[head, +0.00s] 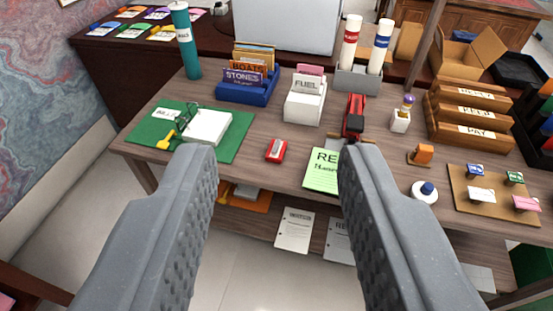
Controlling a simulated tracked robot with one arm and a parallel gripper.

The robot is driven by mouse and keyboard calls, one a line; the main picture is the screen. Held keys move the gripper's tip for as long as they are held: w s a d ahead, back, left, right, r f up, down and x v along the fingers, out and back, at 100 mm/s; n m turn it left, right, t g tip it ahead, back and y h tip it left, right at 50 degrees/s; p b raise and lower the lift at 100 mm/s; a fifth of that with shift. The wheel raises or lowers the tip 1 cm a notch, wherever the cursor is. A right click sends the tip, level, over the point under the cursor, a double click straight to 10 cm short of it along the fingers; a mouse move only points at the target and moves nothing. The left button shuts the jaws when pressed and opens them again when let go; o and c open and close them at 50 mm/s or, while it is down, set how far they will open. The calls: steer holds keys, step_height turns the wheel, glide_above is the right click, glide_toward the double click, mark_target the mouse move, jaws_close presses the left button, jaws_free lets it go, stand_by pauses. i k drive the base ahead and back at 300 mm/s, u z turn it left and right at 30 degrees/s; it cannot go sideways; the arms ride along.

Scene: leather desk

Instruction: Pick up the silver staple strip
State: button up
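I cannot make out a silver staple strip with certainty in the head view. A red stapler-like device (354,115) stands on the wooden desk (240,185), behind the tip of my right finger. A small red block with a pale top (276,151) lies on the desk near the front edge and appears between my fingertips. My gripper (275,152) is open and empty, its two grey ridged fingers wide apart in front of the desk. The right finger hides part of a green paper (322,171) and the desk around it.
A green mat (233,140) with a white pad is at the left. A blue card holder (247,92), white FUEL box (304,100) and teal tube (186,45) stand behind. Wooden trays (470,115) and a cork board (475,200) are at the right. Papers lie below the desk.

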mark_target(275, 147)
steer(key=z, duration=0.2)
steer(key=i, duration=1.25)
steer(key=u, duration=0.3)
